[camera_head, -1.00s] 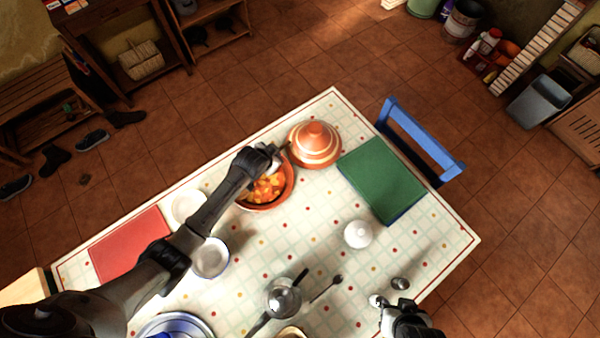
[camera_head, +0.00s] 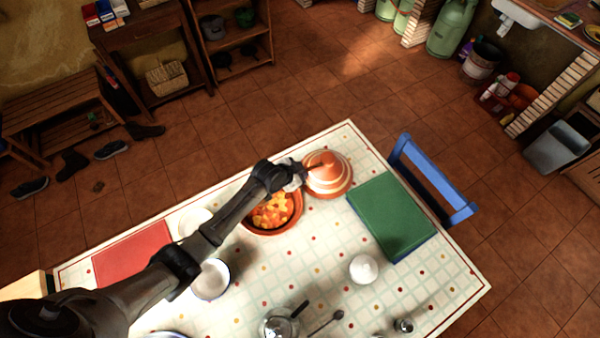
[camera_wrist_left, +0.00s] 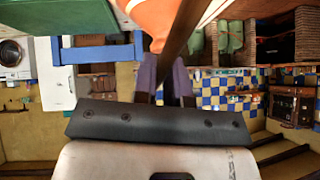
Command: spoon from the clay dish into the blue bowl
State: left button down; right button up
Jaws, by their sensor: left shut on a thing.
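The clay dish (camera_head: 298,207) holds orange and yellow chunks and stands near the table's far edge. My left gripper (camera_head: 297,176) is above the dish's upper right rim. It is shut on a thin brown wooden handle, which I take to be the spoon's (camera_head: 318,166); the handle crosses in front of the striped clay lid. In the left wrist view the brown handle (camera_wrist_left: 186,25) runs up from between the fingers (camera_wrist_left: 165,80). The spoon's bowl end is not clear. A pale bowl with a bluish rim (camera_head: 211,280) stands nearer, below the dish. My right gripper is not clearly in view.
The striped conical clay lid (camera_head: 328,180) stands right of the dish. A green board or book (camera_head: 392,215), white lidded pot (camera_head: 364,269), red mat (camera_head: 132,254) and white plate (camera_head: 193,222) are on the table. A metal pot (camera_head: 279,326) and dark spoon (camera_head: 326,321) lie in front.

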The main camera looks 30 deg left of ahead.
pick_arm(q)
jog(key=shift+r+p, duration=0.1)
jog(key=shift+p, duration=0.2)
notch_tip(320, 180, down, 7)
jog(key=b, duration=0.4)
jog(key=shift+f, duration=0.2)
jog(key=shift+f, duration=0.1)
dwell(0.4)
dwell(0.4)
